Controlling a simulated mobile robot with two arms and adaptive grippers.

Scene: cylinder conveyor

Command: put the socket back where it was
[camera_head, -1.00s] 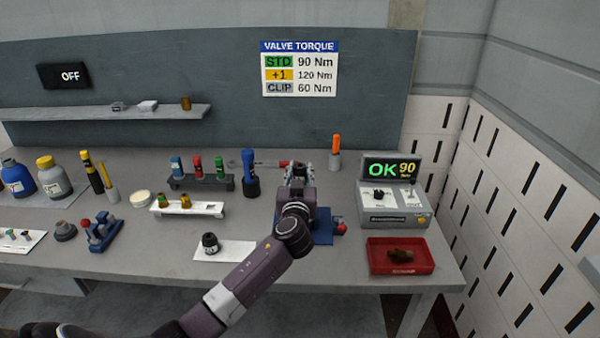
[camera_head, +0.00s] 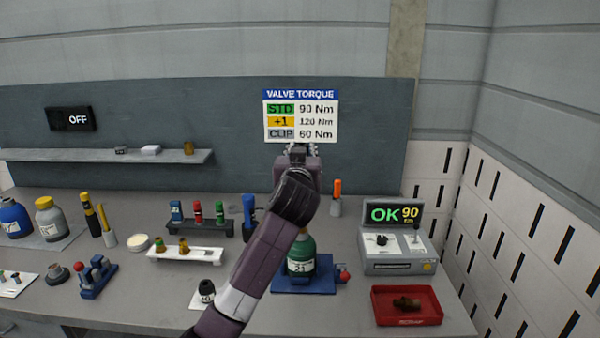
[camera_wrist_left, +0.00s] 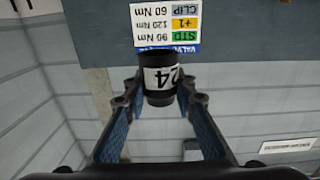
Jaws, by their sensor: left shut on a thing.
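My left gripper (camera_head: 298,150) is raised above the bench, just below the torque sign in the head view. In the left wrist view its two blue fingers (camera_wrist_left: 160,98) are shut on a black socket (camera_wrist_left: 160,85) with a white band marked "24". In the head view my own wrist hides the held socket. A second black socket (camera_head: 206,290) with a light label stands on a white mat (camera_head: 196,300), partly behind my arm. My right gripper is not in view.
A green cylinder (camera_head: 301,256) stands in a blue fixture (camera_head: 318,284) behind my forearm. A white rack (camera_head: 210,253), a dark rack (camera_head: 188,226) with coloured tools, a controller (camera_head: 398,255) reading "OK 90" and a red tray (camera_head: 436,306) surround it.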

